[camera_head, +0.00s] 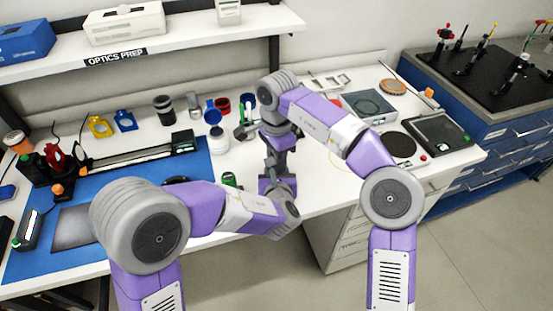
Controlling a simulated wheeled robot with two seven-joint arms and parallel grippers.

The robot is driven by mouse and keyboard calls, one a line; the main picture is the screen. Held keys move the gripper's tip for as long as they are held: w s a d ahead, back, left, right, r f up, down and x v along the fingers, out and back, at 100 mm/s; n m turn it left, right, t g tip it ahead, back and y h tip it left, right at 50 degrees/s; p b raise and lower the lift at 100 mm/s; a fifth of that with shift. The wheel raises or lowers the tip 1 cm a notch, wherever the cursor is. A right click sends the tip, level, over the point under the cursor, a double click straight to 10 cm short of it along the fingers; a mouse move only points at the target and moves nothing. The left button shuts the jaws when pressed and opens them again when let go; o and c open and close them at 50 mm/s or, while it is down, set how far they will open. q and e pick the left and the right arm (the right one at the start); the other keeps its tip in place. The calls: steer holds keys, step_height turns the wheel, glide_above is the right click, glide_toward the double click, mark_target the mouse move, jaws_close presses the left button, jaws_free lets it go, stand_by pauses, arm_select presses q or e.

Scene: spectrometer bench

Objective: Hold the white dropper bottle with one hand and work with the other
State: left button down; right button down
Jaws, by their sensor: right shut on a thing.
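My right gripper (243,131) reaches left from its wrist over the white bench. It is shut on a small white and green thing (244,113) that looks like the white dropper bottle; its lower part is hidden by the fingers. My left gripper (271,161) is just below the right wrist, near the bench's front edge. Its fingers are small, dark and partly covered, so I cannot tell whether they are open or shut. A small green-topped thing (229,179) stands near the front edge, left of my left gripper.
A blue mat (130,225) with a long dark instrument (140,158) lies at left. A white cup (217,139), a red cup (222,104) and dark cylinders (164,109) stand behind. Trays and a dark disc (399,145) fill the right side. A shelf (215,36) overhangs the back.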

steer(key=shift+s, duration=0.1)
steer(key=c, duration=0.9)
jaws_free()
steer(key=shift+c, duration=0.2)
steer(key=shift+w+r, duration=0.2)
steer(key=shift+r, duration=2.05)
